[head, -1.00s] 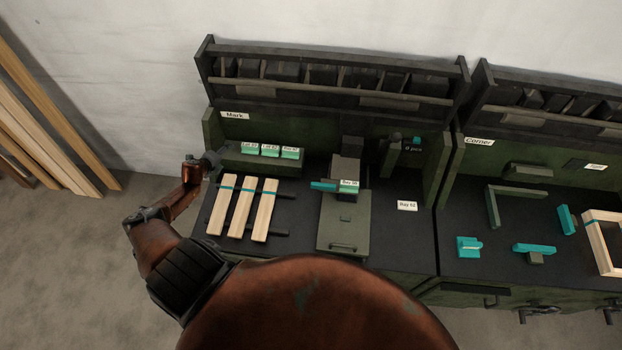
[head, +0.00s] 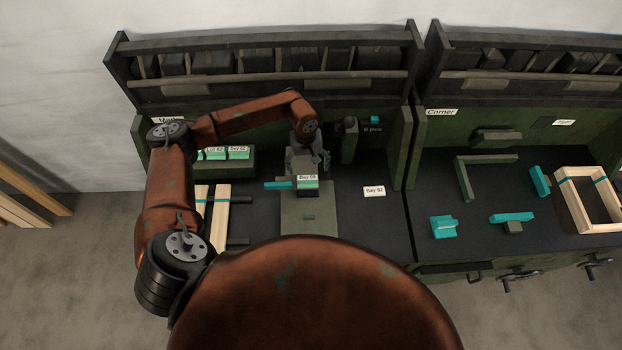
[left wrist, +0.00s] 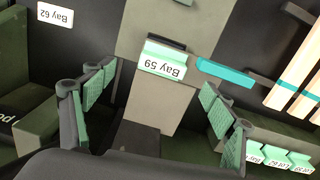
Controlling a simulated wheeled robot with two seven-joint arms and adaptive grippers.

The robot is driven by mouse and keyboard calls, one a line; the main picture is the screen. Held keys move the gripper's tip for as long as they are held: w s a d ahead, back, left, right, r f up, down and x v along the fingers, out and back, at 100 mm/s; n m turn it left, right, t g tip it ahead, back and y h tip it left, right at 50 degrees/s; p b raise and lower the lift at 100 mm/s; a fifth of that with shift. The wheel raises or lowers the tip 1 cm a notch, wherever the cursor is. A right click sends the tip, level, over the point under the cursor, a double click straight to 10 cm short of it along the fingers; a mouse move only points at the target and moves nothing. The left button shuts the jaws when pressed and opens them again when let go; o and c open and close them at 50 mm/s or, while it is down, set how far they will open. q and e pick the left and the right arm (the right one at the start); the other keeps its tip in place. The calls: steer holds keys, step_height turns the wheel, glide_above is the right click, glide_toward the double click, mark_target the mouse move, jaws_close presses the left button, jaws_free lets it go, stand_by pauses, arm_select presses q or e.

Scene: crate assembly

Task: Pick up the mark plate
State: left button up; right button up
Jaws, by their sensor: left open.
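A mint green mark plate with a white "Bay 59" label (head: 307,181) sits on the grey-green marking station (head: 308,222) in the head view. In the left wrist view the same plate (left wrist: 164,62) lies ahead of my fingers, near the middle. A teal bar (head: 278,185) sticks out beside it. My left gripper (head: 318,162) is just behind and above the plate in the head view. In the left wrist view its two padded fingers (left wrist: 155,108) are spread apart with nothing held between them. My right gripper is not in view.
Similar green plates (head: 238,153) stand in a holder at the left, partly hidden by my arm. Pale wooden slats (head: 220,218) lie on the bench. A post (head: 348,140) stands right of the gripper. A "Bay 62" card (head: 374,191) lies on otherwise clear bench.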

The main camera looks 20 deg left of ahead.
mark_target(307, 178)
arm_select(q)
steer(key=shift+w+a+f+b, duration=0.15)
steer(key=shift+f+b, duration=0.2)
steer(key=shift+f, duration=0.35)
steer(key=shift+w+f+m+y, duration=0.1)
steer(key=shift+f+m+y, duration=0.05)
steer(key=shift+m+y, duration=0.15)
steer(key=shift+w+f, duration=0.1)
steer(key=shift+f, duration=1.35)
steer(key=f, duration=0.1)
steer(key=f+p, duration=0.1)
steer(key=f, duration=0.1)
steer(key=shift+s+a+f+p, duration=0.15)
steer(key=shift+s+f+p, duration=0.05)
steer(key=shift+f+p, duration=0.1)
steer(key=shift+f, duration=0.55)
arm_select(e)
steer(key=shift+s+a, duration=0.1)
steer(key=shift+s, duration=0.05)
arm_select(q)
steer(key=shift+c, duration=0.4)
